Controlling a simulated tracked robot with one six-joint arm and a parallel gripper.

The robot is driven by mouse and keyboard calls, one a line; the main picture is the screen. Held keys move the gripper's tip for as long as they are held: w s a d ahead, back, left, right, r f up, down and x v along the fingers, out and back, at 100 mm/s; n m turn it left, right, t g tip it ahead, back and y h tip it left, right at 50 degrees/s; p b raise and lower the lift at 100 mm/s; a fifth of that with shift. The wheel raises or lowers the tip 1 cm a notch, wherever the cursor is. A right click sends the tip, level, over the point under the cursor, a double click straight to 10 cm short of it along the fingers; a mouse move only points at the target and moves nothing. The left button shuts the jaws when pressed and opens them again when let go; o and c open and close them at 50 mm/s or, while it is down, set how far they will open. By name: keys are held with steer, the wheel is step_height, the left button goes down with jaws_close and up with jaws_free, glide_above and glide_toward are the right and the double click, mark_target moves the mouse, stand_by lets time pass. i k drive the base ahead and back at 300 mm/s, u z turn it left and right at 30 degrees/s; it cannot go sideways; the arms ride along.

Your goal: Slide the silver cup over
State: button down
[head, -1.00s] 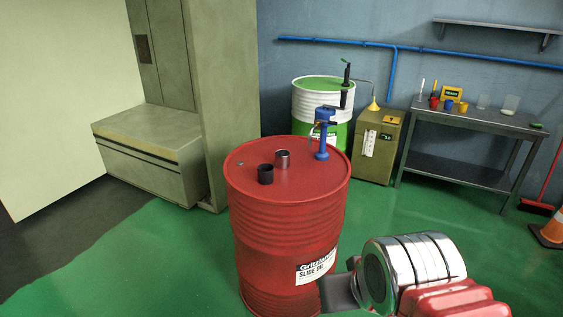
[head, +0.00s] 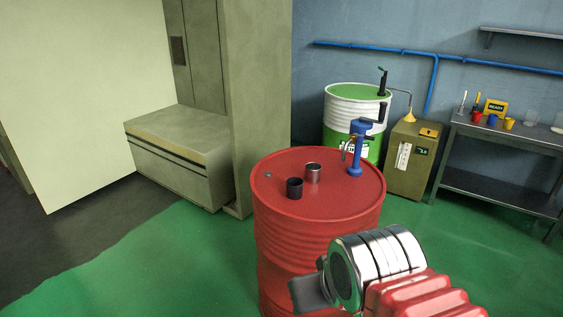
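The silver cup (head: 313,173) stands upright on the top of the red drum (head: 262,190). A black cup (head: 294,188) stands just in front and to its left. A blue hand pump (head: 355,152) rises from the drum top to the right of the silver cup. My arm, with chrome rings and a red part, reaches in at the lower right, in front of the drum. A dark grey piece shows at its left end, below the cups and apart from them. I cannot make out gripper fingertips or whether they are open.
A green and white drum (head: 352,107) and an olive cabinet (head: 412,160) stand behind. A metal bench (head: 490,135) with small cups is at the right. A beige machine (head: 180,160) is at the left. Green floor is clear at the lower left.

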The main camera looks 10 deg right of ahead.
mark_target(313, 173)
steer(key=u, duration=0.45)
steer(key=i, duration=0.6)
steer(key=u, duration=0.6)
steer(key=i, duration=2.1)
steer(key=z, duration=1.25)
steer(key=i, duration=0.8)
steer(key=z, duration=0.5)
